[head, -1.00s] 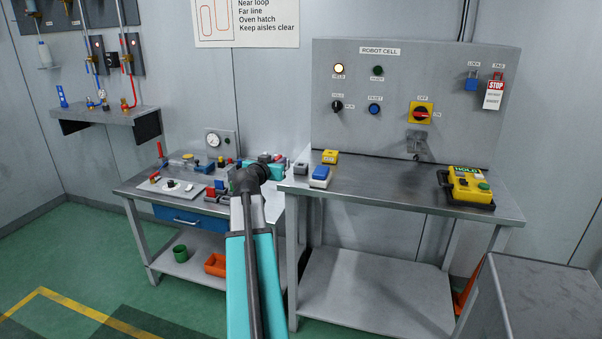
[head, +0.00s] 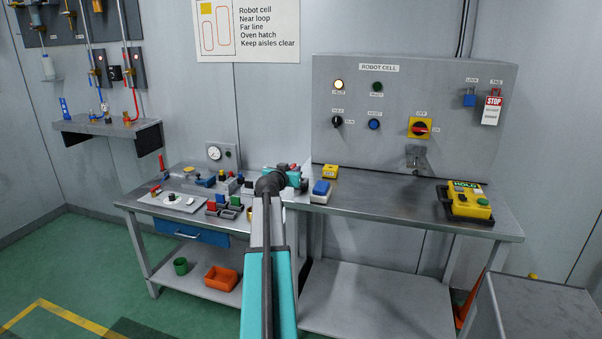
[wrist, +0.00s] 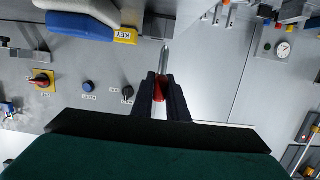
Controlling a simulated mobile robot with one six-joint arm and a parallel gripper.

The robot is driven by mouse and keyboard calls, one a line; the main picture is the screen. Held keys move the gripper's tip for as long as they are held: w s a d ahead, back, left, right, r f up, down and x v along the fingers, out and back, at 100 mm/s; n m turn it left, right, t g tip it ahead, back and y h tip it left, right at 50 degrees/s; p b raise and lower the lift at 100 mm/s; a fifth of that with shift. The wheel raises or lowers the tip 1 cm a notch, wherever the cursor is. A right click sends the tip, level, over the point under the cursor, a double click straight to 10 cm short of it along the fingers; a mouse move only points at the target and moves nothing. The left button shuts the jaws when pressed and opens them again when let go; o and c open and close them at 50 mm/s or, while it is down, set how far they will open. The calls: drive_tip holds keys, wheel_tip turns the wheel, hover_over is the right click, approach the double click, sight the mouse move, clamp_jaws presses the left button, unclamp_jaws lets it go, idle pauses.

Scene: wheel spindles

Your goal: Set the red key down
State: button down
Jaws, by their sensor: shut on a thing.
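My gripper (wrist: 161,98) is shut on the red key (wrist: 159,89) in the wrist view. The key's red head is between the dark fingertips, and a thin grey shaft extends past them toward the top of the picture. A yellow block marked KEY (wrist: 125,36) is close by in the wrist view, apart from the held key. In the head view this yellow block (head: 330,171) is on the right bench (head: 400,204). My gripper is mostly hidden behind my own arm there, near that bench's left end, and the key cannot be made out clearly.
A blue-and-white block (head: 321,188) stands in front of the yellow block. A yellow control box (head: 467,202) is at the bench's right end. The bench middle is clear. The upright ROBOT CELL panel (head: 350,85) stands behind. The left bench (head: 150,204) is crowded with small parts.

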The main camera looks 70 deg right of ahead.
drive_tip(key=d, duration=0.2)
drive_tip(key=d+p, duration=0.1)
drive_tip(key=d, duration=0.1)
drive_tip(key=s+d, duration=0.1)
drive_tip(key=d, duration=0.1)
drive_tip(key=shift+d+f, duration=0.1)
drive_tip(key=shift+f, duration=0.15)
drive_tip(key=shift+f+p, duration=0.55)
drive_tip(key=shift+f, duration=1.25)
drive_tip(key=shift+f, duration=0.15)
drive_tip(key=c, duration=1.7)
unclamp_jaws()
drive_tip(key=shift+c, duration=0.2)
drive_tip(key=shift+r, duration=0.25)
